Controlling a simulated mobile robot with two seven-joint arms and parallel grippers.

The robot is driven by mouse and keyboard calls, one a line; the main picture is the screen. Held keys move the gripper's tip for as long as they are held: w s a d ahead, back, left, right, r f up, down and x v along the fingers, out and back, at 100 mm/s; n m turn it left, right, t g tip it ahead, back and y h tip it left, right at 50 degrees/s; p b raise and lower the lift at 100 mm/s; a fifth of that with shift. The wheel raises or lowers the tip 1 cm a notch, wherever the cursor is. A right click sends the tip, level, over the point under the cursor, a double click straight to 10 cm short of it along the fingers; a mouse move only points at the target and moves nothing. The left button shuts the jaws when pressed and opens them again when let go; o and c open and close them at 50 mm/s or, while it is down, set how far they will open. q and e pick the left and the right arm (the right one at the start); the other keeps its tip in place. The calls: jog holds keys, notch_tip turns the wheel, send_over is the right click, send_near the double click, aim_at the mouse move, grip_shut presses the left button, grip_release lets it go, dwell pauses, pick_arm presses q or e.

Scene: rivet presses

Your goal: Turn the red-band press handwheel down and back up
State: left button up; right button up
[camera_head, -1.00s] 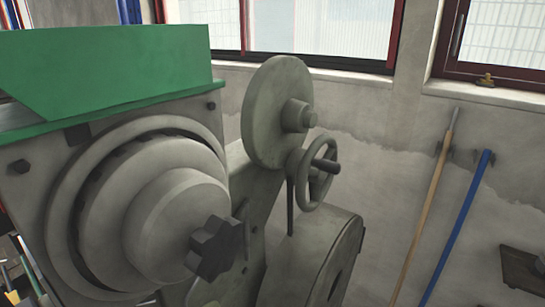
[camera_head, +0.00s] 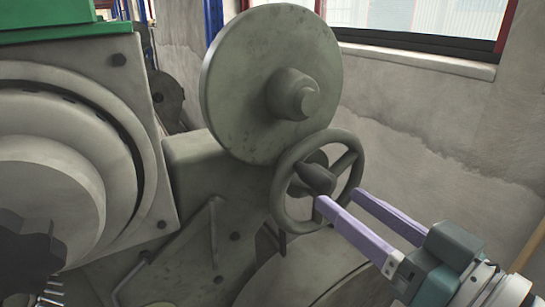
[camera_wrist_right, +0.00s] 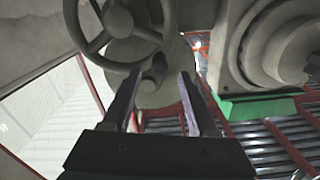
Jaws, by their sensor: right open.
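The handwheel (camera_head: 283,174) is a grey spoked ring with a dark handle (camera_head: 318,179) jutting from its front. It stands on the press, low beside a large grey disc (camera_head: 245,85). No red band shows on this press. My right gripper (camera_head: 339,197) has its two pale purple fingers apart, with tips close to the lower right of the wheel; I cannot tell if they touch it. In the right wrist view the handwheel (camera_wrist_right: 118,22) is at the top, beyond the open fingers (camera_wrist_right: 160,75), with nothing held between them. My left gripper is not in view.
A large round grey housing (camera_head: 45,150) with a dark star knob (camera_head: 25,250) and a green cover (camera_head: 60,30) fills the left. A concrete wall (camera_head: 430,140) with a window stands behind. Space at right is mostly clear.

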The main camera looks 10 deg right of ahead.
aim_at(328, 188)
jog(key=x, duration=0.6)
jog(key=shift+w+a+p, duration=0.1)
jog(key=shift+w+p, duration=0.3)
grip_shut()
dwell(1.0)
